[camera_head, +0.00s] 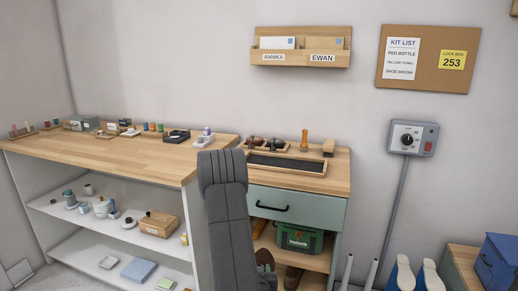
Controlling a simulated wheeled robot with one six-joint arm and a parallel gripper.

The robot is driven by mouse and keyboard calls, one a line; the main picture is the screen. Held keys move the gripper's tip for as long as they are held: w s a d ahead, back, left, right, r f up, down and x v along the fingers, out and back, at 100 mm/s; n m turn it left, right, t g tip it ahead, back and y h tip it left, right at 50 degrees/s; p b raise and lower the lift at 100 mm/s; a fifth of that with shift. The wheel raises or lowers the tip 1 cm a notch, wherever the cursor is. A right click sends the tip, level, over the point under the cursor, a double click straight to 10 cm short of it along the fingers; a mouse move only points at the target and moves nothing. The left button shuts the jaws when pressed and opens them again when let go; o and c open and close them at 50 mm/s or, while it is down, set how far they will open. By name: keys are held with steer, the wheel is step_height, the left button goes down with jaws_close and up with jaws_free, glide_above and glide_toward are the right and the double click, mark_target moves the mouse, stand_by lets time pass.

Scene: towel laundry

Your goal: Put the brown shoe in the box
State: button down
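Brown shapes that look like shoes show low under the green drawer unit, one (265,257) just right of my grey arm and one (293,277) further right. Both are partly hidden and small. A green box with a white label (313,244) stands on the shelf above them. A blue box (500,258) stands on a wooden unit at the lower right. I cannot tell which box the task means. My grey arm rises in the middle of the view and covers part of the drawer unit. My gripper is not in view.
A long wooden worktop (120,153) with small items runs along the left, above white shelves (75,247). A wooden tray (288,167) lies on the drawer unit (315,210). Blue and white shoes (403,275) stand at the lower right. A wall switch (412,138) hangs above.

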step_height(320, 180, up, 11)
steer(key=s+p, duration=0.1)
steer(key=p, duration=1.3)
steer(key=shift+s, duration=0.2)
